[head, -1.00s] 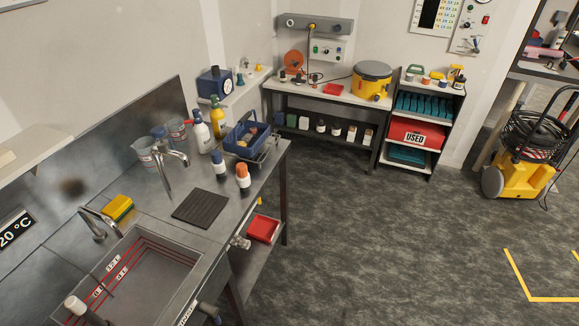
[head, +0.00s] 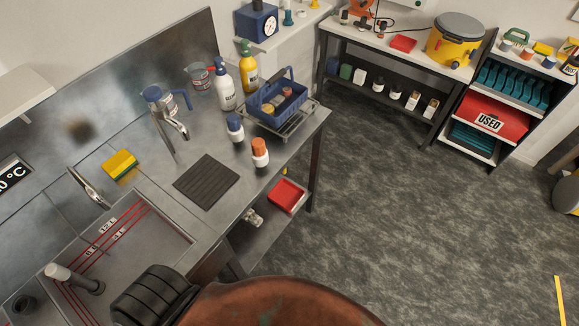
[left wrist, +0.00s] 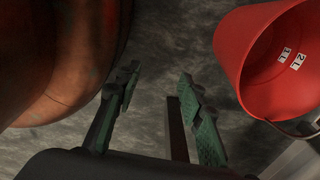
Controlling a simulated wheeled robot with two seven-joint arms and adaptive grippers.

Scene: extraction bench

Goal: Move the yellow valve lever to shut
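In the head view a small yellow piece (head: 284,171) shows at the right edge of the steel bench, above the red tray. It may be the valve lever; its position is too small to tell. A pale metal fitting (head: 251,218) sits below the bench's front edge; I see no clear yellow lever on it. My left gripper (left wrist: 160,82) shows in the left wrist view with its green-padded fingers apart and nothing held between them. It is above the dark floor; no lever shows there. My right gripper is in neither view.
A red bucket (left wrist: 272,60) marked in litres is right of the left gripper. A dark post (left wrist: 176,130) shows between and beyond its fingers. The sink (head: 140,245), drain mat (head: 206,182) and bottles are on the bench. A red tray (head: 287,196) is underneath.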

